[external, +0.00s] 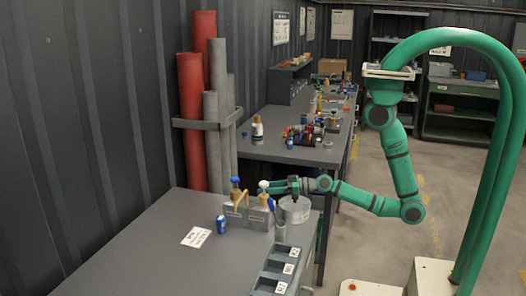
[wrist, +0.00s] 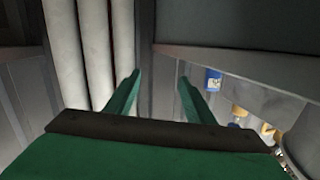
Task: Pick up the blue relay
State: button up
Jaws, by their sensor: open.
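A small blue block-like piece with a pale label, likely the blue relay (external: 221,225), stands on the near grey table in the external view. A blue piece with a pale and yellow label, likely the same relay (wrist: 212,80), shows right of my fingers in the wrist view. My gripper (external: 277,186) is above the table's far right part, to the right of the relay and apart from it. In the wrist view my gripper (wrist: 160,78) has its two green fingers apart with nothing between them.
A grey holder (external: 250,216) with brass-coloured fittings stands between relay and gripper. A grey bin rack (external: 271,276), a white card (external: 196,237) and a metal canister (external: 294,211) are near. Red pipes (external: 190,120) and grey pipes (wrist: 98,60) stand by the wall.

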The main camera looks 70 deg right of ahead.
jog(key=w+a+r+n+g+y, duration=0.1)
jog(key=w+a+r+n+y, duration=0.6)
jog(key=w+r, duration=0.5)
jog(key=w+a+r+n+g+y, duration=0.1)
jog(key=a+r+n+g+y, duration=0.1)
jog(key=a+r+n+g, duration=0.45)
jog(key=a+r+n+g+y, duration=0.1)
jog(key=a+r+n+g, duration=0.15)
jog(key=r+n, duration=0.45)
jog(key=s+d+f+g+h, duration=0.3)
jog(key=f+g+h, duration=0.15)
jog(key=f, duration=0.25)
jog(key=s+d+f+g+h, duration=0.2)
jog(key=d+f+g+h, duration=0.1)
jog(key=f+h, duration=0.3)
jog(key=shift+m+y, duration=0.35)
jog(key=shift+y, duration=0.1)
jog(key=x, duration=1.1)
jog(key=shift+s+f, duration=0.1)
jog(key=shift+f, duration=0.15)
jog(key=c, duration=1.2)
